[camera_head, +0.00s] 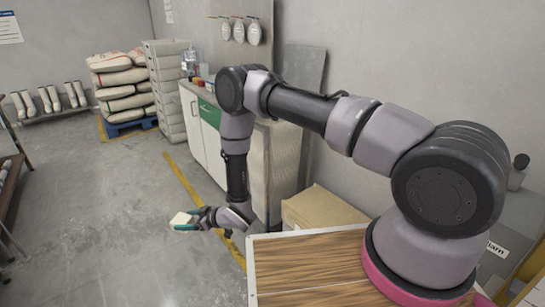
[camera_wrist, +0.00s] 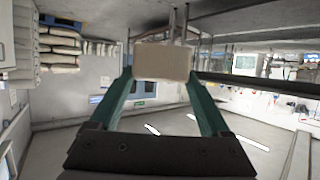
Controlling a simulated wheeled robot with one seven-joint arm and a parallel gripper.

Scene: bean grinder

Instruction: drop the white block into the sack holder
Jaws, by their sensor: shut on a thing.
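The white block (camera_head: 181,219) is held at the tip of my gripper (camera_head: 186,226), out over the grey floor left of the yellow line. In the wrist view the block (camera_wrist: 162,62) looks beige and sits between the two green fingers of my gripper (camera_wrist: 160,76). The fingers are shut on its two sides. I cannot make out a sack holder for certain in either view. Some brown bars show behind the block in the wrist view, but what they belong to is unclear.
A white and green cabinet (camera_head: 208,130) and a cardboard box (camera_head: 318,208) stand near my arm. Stacked sacks (camera_head: 122,77) lie on a blue pallet at the back. A wooden-topped surface (camera_head: 310,268) is below my arm. The floor (camera_head: 105,215) at left is open.

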